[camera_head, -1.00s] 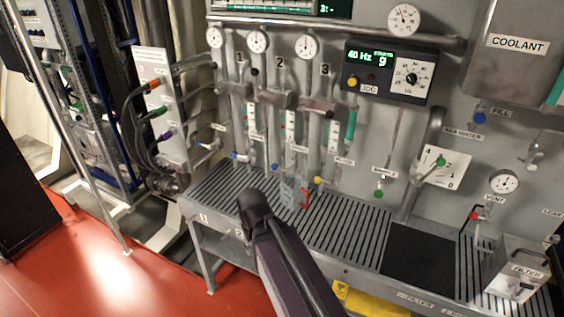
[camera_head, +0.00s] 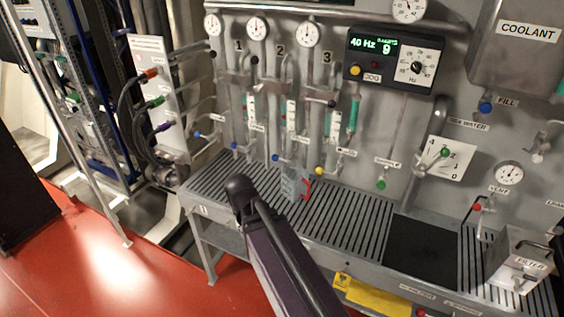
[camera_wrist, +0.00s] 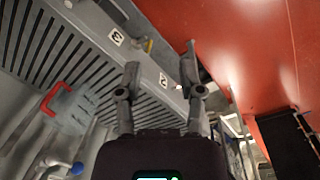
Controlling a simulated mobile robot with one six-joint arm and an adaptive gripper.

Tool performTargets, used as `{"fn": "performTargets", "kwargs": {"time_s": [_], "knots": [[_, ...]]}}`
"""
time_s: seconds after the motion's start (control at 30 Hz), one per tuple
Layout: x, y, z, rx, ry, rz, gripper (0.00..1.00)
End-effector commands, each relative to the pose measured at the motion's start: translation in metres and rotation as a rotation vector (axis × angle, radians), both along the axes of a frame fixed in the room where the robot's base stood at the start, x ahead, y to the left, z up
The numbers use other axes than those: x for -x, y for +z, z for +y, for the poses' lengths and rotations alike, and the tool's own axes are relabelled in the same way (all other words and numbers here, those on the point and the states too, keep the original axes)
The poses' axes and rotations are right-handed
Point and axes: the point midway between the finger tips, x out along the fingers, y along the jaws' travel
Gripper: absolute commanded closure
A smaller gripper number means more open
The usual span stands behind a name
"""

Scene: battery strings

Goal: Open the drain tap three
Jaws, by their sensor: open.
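In the wrist view, a label "3" (camera_wrist: 116,37) is on the bench's front face, with a small yellowish fitting (camera_wrist: 147,45) beside it, probably drain tap three. A label "2" (camera_wrist: 163,79) is nearer, with a small pale fitting beside it. My gripper (camera_wrist: 160,59) is open and empty, its two fingers spread in front of the bench edge. In the head view my dark arm covers part of the bench front, and neither the gripper nor the label "3" shows.
A clear jug with a red handle (camera_head: 306,190) stands on the slatted bench top (camera_head: 335,215); its handle also shows in the wrist view (camera_wrist: 55,100). Pipes and gauges line the wall behind. A yellow object (camera_head: 375,297) is under the bench. The red floor (camera_head: 100,250) in front is clear.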

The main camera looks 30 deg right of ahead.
Motion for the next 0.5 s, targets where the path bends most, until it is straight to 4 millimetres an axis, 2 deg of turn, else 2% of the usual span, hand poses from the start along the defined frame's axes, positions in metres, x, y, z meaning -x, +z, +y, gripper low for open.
{"fn": "performTargets", "kwargs": {"time_s": [0.03,0.27,0.5], "knots": [[-0.013,-0.006,-0.005,0.038,0.005,0.006,0.5],[-0.065,-0.017,-0.04,0.297,0.03,0.047,0.5],[-0.13,-0.011,-0.074,0.628,0.044,0.093,0.5]]}}
